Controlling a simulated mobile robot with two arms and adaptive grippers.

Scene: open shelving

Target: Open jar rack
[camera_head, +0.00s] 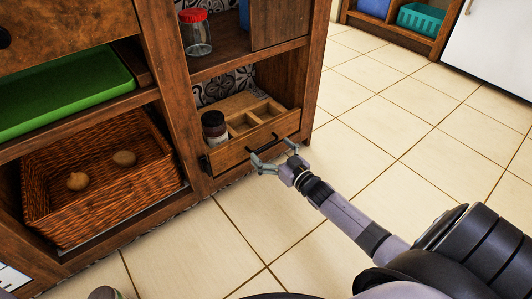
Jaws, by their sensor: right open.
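The jar rack (232,155) is a low wooden pull-out tray with compartments in the bottom right bay of the shelving. A dark bar handle (264,144) is on its front. A small jar with a dark lid (213,128) stands upright at its left end. My right gripper (274,155) is open and empty, right at the handle, with its fingers spread along the front. I cannot tell whether it touches the handle.
A wicker basket (160,157) with two round brown items sits in the lower left bay, below a green tray (70,92). A red-lidded glass jar (196,38) stands on the shelf above the rack. The tiled floor (390,125) to the right is clear.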

